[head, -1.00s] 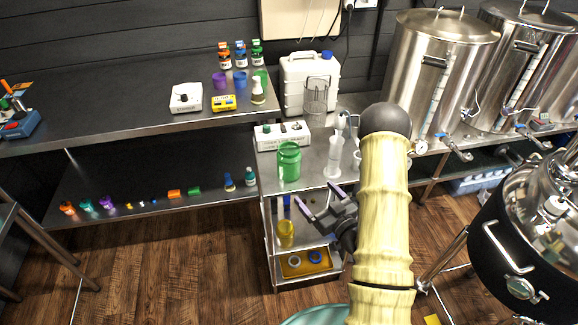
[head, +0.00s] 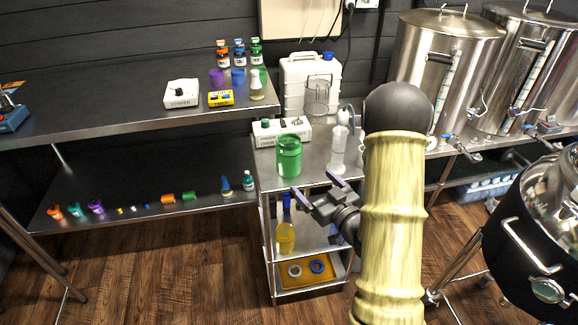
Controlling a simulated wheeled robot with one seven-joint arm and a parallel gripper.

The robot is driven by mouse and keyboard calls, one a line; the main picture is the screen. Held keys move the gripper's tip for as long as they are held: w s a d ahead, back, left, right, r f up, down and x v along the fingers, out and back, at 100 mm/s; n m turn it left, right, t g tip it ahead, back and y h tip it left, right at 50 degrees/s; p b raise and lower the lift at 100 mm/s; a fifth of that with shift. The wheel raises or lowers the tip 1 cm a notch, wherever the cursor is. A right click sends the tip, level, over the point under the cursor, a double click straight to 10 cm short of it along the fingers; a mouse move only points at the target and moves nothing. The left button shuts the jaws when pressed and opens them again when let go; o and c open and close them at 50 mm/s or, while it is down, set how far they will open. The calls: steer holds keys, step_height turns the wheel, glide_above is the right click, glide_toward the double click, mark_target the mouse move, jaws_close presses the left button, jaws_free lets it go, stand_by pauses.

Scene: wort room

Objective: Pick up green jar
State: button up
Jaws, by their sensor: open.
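The green jar (head: 289,157) stands upright on the top shelf of a small steel cart (head: 312,172), near its front left. My gripper (head: 314,188) is open and empty. In the picture its two purple-tipped fingers are just below and to the right of the jar, around the cart's front edge. A gap shows between the fingers and the jar. The exact depth between them is hard to tell.
A white box (head: 282,132) stands behind the jar, and a white bottle (head: 338,150) stands to its right. A yellow jar (head: 286,238) is on a lower shelf. A white jerrycan (head: 301,85) and steel kettles (head: 447,70) are behind.

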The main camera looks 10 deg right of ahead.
mark_target(295, 164)
steer(key=shift+f+b, duration=0.2)
steer(key=shift+b, duration=0.2)
steer(key=x, duration=0.8)
steer(key=shift+w+a+r, duration=0.2)
steer(key=shift+w+r, duration=0.05)
steer(key=shift+w, duration=0.1)
steer(key=shift+w+a, duration=0.15)
steer(key=shift+w, duration=0.35)
steer(key=shift+f+x, duration=0.15)
steer(key=shift+x, duration=1.15)
steer(key=shift+f+x, duration=0.15)
steer(key=shift+x, duration=1.15)
